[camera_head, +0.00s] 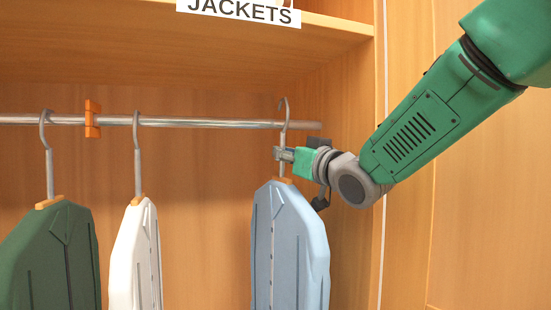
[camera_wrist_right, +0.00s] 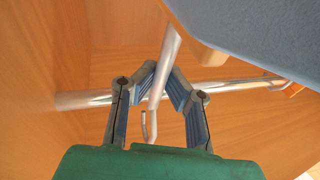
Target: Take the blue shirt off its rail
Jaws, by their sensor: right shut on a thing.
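The blue shirt (camera_head: 290,245) hangs on a hanger at the right end of the rail (camera_head: 215,123). Its grey hook (camera_head: 284,106) shows above the rail, higher than the other hooks, and its stem crosses in front of the rail. My right gripper (camera_head: 281,155) is shut on the hanger's stem just above the shirt's collar. In the right wrist view, the fingers (camera_wrist_right: 163,78) close around the stem (camera_wrist_right: 170,48), with the shirt (camera_wrist_right: 265,35) at upper right and the rail (camera_wrist_right: 225,86) behind. My left gripper is out of view.
A white shirt (camera_head: 137,250) and a green jacket (camera_head: 52,255) hang to the left. An orange clip (camera_head: 92,119) sits on the rail between their hooks. A shelf (camera_head: 150,35) with a JACKETS label (camera_head: 240,10) is above. The wardrobe's side wall is close on the right.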

